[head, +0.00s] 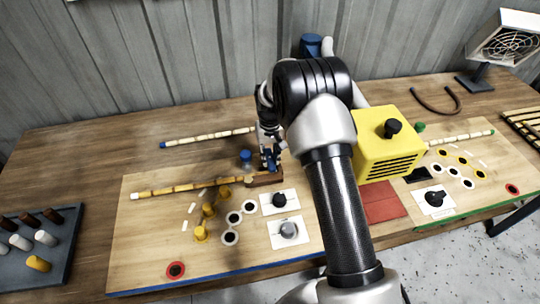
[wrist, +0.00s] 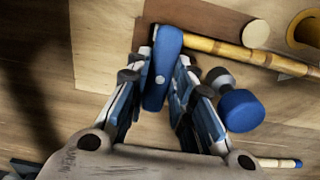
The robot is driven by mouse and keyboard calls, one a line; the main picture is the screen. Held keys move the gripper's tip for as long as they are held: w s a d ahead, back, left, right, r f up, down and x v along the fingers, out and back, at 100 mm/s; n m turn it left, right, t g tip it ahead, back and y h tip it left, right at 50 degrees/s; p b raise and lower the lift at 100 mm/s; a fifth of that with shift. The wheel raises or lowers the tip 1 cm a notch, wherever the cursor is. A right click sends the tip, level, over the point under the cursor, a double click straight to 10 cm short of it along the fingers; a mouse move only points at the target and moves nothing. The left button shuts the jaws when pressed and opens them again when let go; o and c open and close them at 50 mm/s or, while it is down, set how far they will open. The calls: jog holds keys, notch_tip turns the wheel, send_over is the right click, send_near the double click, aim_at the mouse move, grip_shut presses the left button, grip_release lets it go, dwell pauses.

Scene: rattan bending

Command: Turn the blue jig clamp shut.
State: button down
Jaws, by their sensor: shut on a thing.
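The blue jig clamp (wrist: 163,64) is a rounded blue lever with a pale pivot dot, between my fingers in the wrist view. My gripper (wrist: 158,98) is shut on it. In the head view my gripper (head: 267,152) is over the brown block (head: 262,180) at the right end of a rattan cane (head: 185,187); the clamp is mostly hidden there by my fingers. In the wrist view the cane (wrist: 222,48) starts beside the lever's far end and runs right. I cannot tell whether the lever crosses over it.
A blue peg (wrist: 238,108) stands close to my right finger; it shows in the head view (head: 246,155). Yellow pegs (head: 200,232), black-and-white discs and knobs (head: 289,229) are on the left board. A yellow box (head: 387,145) stands right of my arm. Another cane (head: 207,136) lies behind.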

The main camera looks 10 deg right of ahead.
aim_at(270, 157)
jog(key=c, duration=1.4)
grip_release()
notch_tip(270, 157, up, 12)
